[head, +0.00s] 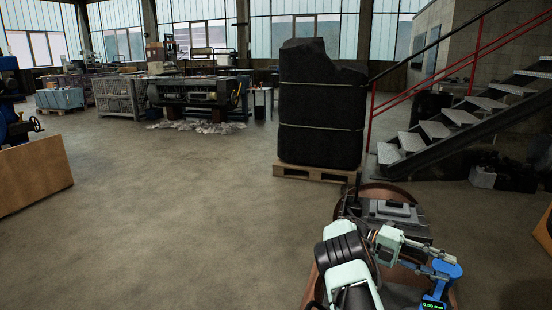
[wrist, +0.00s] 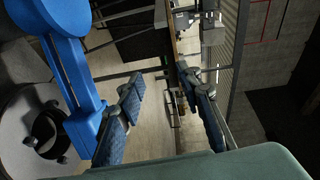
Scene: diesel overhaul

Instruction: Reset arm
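My arm is folded low at the bottom right of the head view, with its mint-green and black links bent close together. My gripper (wrist: 162,78) shows in the wrist view with its two blue-padded fingers apart. Nothing is visible clamped between them; the floor shows through the gap. A blue measuring tool (head: 446,268) with a lit display reading 0.00 mm is close beside the gripper in the head view. A large blue curved body (wrist: 76,85) is just left of the left finger in the wrist view, outside the gap. Whether it touches the finger I cannot tell.
A brown rounded tray rim (head: 375,190) surrounds the arm, with a dark grey box (head: 395,212) inside. Ahead, a black wrapped stack (head: 321,110) stands on a wooden pallet (head: 312,171). Metal stairs (head: 460,118) rise at right. Open concrete floor (head: 170,220) lies left.

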